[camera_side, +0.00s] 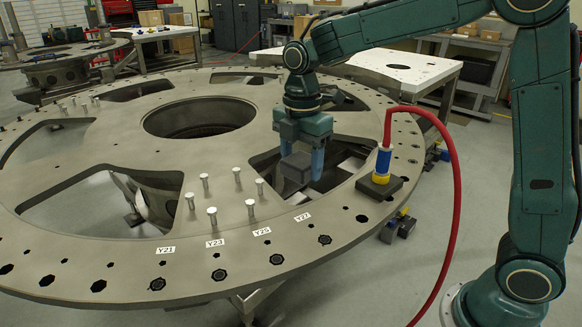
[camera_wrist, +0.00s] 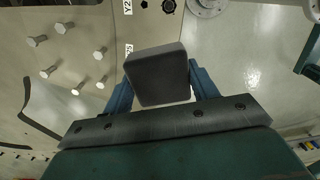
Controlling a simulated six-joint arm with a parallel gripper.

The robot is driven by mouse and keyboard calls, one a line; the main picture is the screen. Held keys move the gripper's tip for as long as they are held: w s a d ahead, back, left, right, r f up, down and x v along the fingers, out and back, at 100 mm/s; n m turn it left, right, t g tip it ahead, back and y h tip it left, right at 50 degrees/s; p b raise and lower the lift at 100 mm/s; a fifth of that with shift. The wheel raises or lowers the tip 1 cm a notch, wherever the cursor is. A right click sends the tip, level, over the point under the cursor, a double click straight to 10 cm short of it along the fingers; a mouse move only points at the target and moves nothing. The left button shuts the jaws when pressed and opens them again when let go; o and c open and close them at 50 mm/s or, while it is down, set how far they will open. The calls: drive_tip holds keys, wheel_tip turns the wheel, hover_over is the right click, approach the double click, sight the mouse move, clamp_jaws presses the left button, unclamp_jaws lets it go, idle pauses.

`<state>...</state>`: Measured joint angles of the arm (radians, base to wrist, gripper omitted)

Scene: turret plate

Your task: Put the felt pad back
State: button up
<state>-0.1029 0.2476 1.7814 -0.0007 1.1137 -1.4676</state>
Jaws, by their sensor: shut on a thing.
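The felt pad (camera_side: 296,167), a dark grey block with rounded edges, is held between the blue fingers of my gripper (camera_side: 304,152). The pad also shows in the wrist view (camera_wrist: 160,75), with a blue finger on each side. My gripper is shut on it and points down. In the side view the pad appears over the opening in the right front part of the large grey turret plate (camera_side: 120,170). How high it is above the plate is hard to tell.
Several upright silver pins (camera_side: 237,176) stand on the plate left of the pad, near labels such as Y25. A blue and yellow fitting (camera_side: 382,165) with a red hose (camera_side: 452,180) stands on a dark block (camera_side: 379,187) at the right rim. White-topped tables stand behind.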

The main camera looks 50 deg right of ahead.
sight(299, 245)
drive_tip(key=shift+f, duration=10)
drive_tip(key=shift+f, duration=0.15)
drive_tip(key=o, duration=0.9)
drive_tip(key=shift+o, duration=0.2)
wheel_tip(299, 245, up, 12)
drive_tip(key=shift+r, duration=0.2)
